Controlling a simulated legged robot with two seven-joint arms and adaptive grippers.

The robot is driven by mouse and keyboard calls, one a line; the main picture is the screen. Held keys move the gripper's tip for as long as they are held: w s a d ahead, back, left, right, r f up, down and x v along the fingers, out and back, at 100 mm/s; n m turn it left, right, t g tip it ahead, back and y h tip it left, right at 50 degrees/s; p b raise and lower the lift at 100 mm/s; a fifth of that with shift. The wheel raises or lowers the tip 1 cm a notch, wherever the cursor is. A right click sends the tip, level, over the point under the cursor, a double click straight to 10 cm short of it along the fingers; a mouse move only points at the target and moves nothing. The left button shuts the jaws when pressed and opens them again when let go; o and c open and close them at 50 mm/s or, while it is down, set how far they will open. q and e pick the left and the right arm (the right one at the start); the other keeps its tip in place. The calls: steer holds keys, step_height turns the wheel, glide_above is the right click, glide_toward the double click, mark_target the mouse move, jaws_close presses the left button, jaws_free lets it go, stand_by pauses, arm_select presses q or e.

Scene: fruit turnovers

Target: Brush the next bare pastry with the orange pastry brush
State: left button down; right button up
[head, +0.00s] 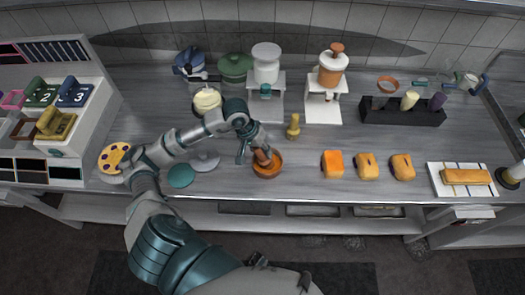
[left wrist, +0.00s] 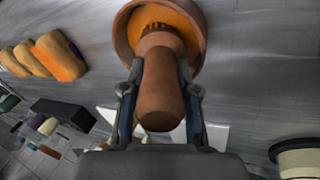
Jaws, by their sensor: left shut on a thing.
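My left gripper (head: 255,151) is shut on the brown-orange pastry brush (left wrist: 160,90), gripping its handle. The brush points down, its head inside the orange-brown bowl (head: 281,171), which also shows in the left wrist view (left wrist: 122,35) with orange glaze in it. Whether the bristles touch the glaze cannot be told. To the right stand three pastries in a row: a brighter orange one (head: 333,160), then a paler one with a dark mark (head: 367,166), then a similar one (head: 402,167). They also show at the left wrist view's upper left (left wrist: 60,57). My right gripper is out of view.
A white tray (head: 437,179) with a long pastry lies at the far right. A small brass-coloured piece (head: 293,127) stands behind the bowl. White stands (head: 322,108) and a dark caddy (head: 400,114) are further back. The counter between bowl and pastries is clear.

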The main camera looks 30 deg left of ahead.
arm_select(q)
steer(key=shift+r+p, duration=1.5)
steer(key=shift+r, duration=2)
